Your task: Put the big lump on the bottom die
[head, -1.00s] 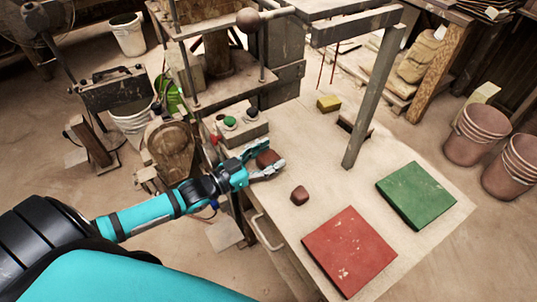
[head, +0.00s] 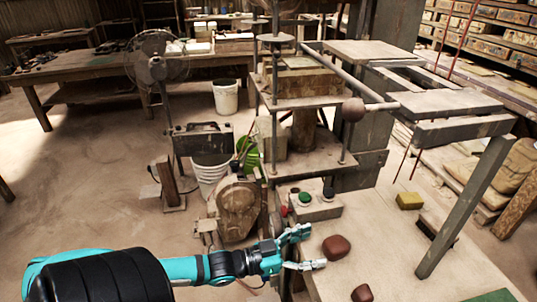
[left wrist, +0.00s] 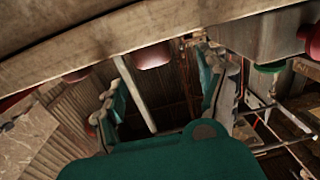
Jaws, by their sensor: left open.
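The big lump (head: 336,247), reddish brown and rounded, lies on the near left part of the worktable. My left gripper (head: 309,248) is open, just left of it, with its fingers pointing toward it. In the left wrist view, the big lump (left wrist: 153,56) shows beyond and between the open fingers (left wrist: 160,95). The gripper appears apart from the lump. The press stands behind, with a tan block (head: 303,84) on its upper shelf, possibly the bottom die. A smaller lump (head: 362,293) lies nearer the bottom edge. My right gripper is not in view.
A control box (head: 316,208) with buttons stands on the table behind the gripper. A yellow block (head: 409,201) and a slanted grey post (head: 466,210) are to the right. A rod with a ball knob (head: 353,110) juts out from the press.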

